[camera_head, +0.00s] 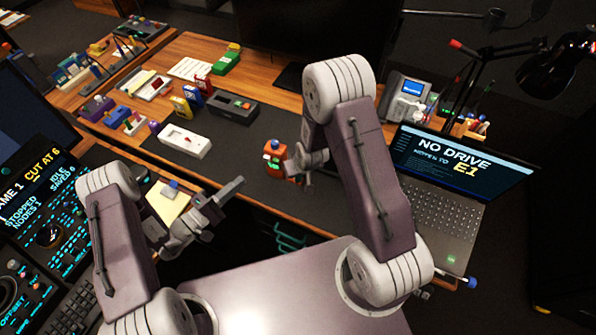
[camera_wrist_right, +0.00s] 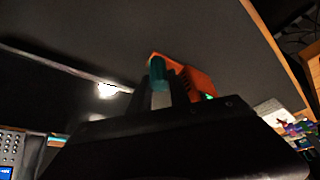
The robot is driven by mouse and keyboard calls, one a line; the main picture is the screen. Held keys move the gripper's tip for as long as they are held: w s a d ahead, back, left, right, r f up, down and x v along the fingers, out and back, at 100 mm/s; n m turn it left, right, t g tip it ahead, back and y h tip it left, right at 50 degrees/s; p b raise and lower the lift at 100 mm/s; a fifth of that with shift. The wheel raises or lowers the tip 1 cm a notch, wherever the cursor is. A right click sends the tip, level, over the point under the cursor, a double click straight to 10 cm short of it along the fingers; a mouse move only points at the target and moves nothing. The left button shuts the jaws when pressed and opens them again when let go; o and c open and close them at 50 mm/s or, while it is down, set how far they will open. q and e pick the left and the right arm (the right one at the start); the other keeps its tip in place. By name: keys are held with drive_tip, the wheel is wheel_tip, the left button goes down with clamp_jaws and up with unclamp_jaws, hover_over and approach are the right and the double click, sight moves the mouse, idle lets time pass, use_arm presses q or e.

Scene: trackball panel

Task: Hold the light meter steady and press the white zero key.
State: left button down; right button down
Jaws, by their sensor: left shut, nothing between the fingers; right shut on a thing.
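I cannot make out the white zero key in either view.
A white device with a red button (camera_head: 183,141) and a dark grey box (camera_head: 232,106) lie on the mat left of the meter. An open laptop (camera_head: 450,190) and a desk phone (camera_head: 405,97) are to the right. A lit trackball panel (camera_head: 45,200) is at far left.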

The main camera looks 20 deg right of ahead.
sight(267, 158)
idle(0.5)
use_arm(q)
drive_tip(key=s+d+f+g+y, duration=0.1)
drive_tip(key=s+f+g+y, duration=0.1)
drive_tip(key=s+f+g, duration=0.25)
drive_tip(key=r+m+y, duration=0.1)
drive_tip(key=r, duration=0.1)
drive_tip(key=r+m+g+y, duration=0.1)
drive_tip(key=r, duration=0.1)
drive_tip(key=r+m+y, duration=0.1)
drive_tip(key=shift+w+d+r+g, duration=0.15)
drive_tip(key=shift+w+r+g, duration=0.2)
drive_tip(key=shift+w+r, duration=0.05)
drive_tip(key=w+d, duration=0.5)
drive_tip(key=w, duration=0.1)
drive_tip(key=shift+w+d, duration=0.35)
drive_tip(key=shift+w, duration=0.05)
idle(1.6)
